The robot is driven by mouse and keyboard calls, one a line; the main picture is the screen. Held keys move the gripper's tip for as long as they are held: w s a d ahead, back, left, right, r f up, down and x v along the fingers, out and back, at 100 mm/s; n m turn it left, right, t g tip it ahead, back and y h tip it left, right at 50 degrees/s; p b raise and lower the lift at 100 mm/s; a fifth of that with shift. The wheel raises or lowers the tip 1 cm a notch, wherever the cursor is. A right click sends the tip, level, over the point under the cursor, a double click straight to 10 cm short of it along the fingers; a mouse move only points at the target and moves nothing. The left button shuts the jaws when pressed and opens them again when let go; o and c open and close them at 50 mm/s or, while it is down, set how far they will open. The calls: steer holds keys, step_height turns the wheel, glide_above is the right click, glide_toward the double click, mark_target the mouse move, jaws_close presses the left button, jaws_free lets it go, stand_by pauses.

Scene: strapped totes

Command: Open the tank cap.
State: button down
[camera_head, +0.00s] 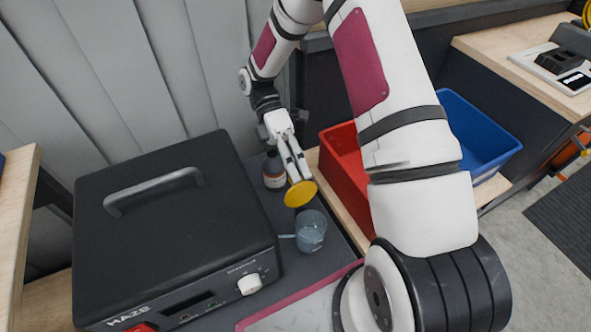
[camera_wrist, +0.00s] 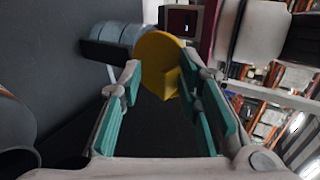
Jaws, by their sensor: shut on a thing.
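The yellow round cap (camera_head: 300,194) is at the tips of my gripper (camera_head: 294,168), to the right of the black machine (camera_head: 165,255). My gripper is shut on the cap, which appears tilted and held in the air, apart from the machine. In the wrist view the cap (camera_wrist: 158,57) shows its flat disc and a raised tab between the green-padded fingers (camera_wrist: 160,88). I cannot see a tank opening in either view.
A red bin (camera_head: 343,165) and a blue bin (camera_head: 480,130) are at the right. The machine has a grey handle (camera_head: 153,190).

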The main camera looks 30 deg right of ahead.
steer(key=shift+d+f, duration=0.15)
steer(key=shift+f, duration=0.5)
steer(key=c, duration=1.8)
jaws_free()
steer(key=shift+w, duration=0.1)
